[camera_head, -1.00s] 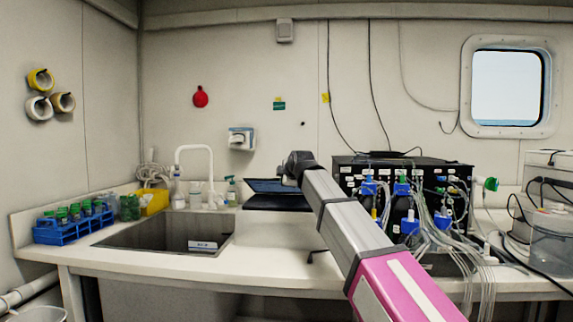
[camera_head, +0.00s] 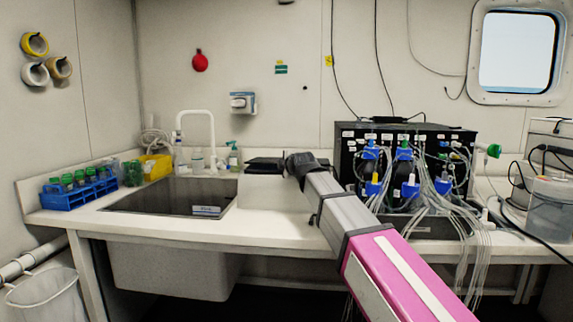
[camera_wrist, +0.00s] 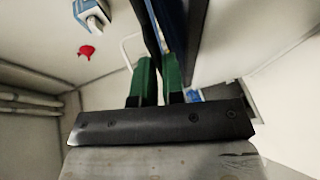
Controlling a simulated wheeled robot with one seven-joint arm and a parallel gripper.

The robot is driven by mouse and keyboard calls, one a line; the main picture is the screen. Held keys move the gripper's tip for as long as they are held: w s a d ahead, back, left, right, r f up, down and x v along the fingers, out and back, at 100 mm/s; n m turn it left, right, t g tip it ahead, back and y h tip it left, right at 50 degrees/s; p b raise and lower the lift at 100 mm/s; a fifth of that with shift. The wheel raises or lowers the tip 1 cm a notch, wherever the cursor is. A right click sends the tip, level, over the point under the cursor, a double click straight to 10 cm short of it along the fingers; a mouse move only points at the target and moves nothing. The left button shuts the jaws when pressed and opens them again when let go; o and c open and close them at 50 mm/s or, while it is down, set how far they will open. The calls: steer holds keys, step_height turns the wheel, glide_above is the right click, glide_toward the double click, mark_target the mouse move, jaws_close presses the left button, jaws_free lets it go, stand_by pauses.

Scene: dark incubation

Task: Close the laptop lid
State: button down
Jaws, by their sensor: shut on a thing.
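The laptop (camera_head: 265,166) is a low, dark, nearly flat shape at the back of the counter, right of the sink and partly behind my arm in the head view. Its lid lies low over the base; any gap between them is too small to tell. In the wrist view my gripper's green fingers (camera_wrist: 160,75) are close together, with a dark blue panel (camera_wrist: 182,30), seemingly part of the laptop, running between and beside them. My gripper is shut on this panel's edge. In the head view the fingertips are hidden behind my wrist.
The sink (camera_head: 135,212) and tap (camera_head: 212,130) lie left of the laptop. A black instrument box (camera_head: 400,130) with tubes and bottles stands to the right. A blue tube rack (camera_head: 78,195) is at far left. The counter front (camera_head: 275,225) is clear left of my arm.

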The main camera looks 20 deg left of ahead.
steer(key=c, duration=1.3)
jaws_free()
steer(key=shift+o, duration=0.2)
steer(key=v, duration=1)
steer(key=shift+s+d, duration=0.15)
steer(key=shift+s, duration=0.15)
